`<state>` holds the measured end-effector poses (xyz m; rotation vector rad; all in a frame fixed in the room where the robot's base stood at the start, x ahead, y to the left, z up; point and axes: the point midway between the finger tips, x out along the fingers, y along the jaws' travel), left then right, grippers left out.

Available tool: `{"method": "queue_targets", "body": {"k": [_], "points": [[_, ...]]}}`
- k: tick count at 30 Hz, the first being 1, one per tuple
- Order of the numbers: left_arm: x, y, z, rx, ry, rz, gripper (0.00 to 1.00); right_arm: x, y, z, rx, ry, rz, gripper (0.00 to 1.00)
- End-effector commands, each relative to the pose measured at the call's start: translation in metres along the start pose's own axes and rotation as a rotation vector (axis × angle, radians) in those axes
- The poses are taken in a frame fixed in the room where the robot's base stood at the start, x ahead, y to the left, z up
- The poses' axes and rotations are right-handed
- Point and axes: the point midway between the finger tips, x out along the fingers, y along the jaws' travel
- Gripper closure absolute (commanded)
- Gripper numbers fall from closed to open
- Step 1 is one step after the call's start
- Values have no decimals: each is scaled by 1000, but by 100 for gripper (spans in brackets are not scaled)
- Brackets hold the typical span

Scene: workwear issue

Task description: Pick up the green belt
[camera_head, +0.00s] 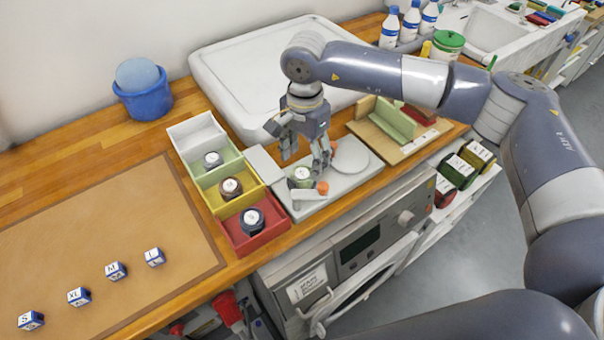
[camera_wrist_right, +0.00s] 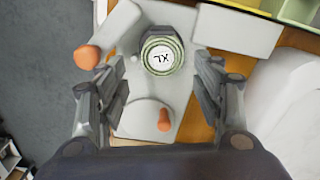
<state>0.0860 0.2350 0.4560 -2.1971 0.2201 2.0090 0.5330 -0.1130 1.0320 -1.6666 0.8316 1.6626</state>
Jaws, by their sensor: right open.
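The green belt (camera_head: 302,177) is a small pale green roll with a white round label on top. It sits upright on a light grey device (camera_head: 341,180) on the counter. In the right wrist view the belt (camera_wrist_right: 161,56) shows its label with "XL" upside down. My right gripper (camera_head: 305,158) is open above the device, pointing down. In its wrist view the two fingers stand on either side of the belt, with a visible gap at each side. My left gripper is not in view.
A tray with white, green, yellow and red compartments (camera_head: 262,236) stands left of the device; three hold rolls, the white one is empty. A blue bin (camera_head: 147,103), a large white lid-like panel (camera_head: 235,65) and a green-walled wooden stand (camera_head: 396,119) are nearby. Lettered cubes lie on a brown mat (camera_head: 120,225).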

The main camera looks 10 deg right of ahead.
Motion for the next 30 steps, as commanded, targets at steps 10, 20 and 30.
{"method": "queue_targets", "body": {"k": [10,20,30], "points": [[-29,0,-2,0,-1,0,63,41,-2,2,1,-3,4,39],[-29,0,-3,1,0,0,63,50,-2,1,0,-2,1,41],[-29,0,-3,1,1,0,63,49,-3,1,0,-2,0,77]]}}
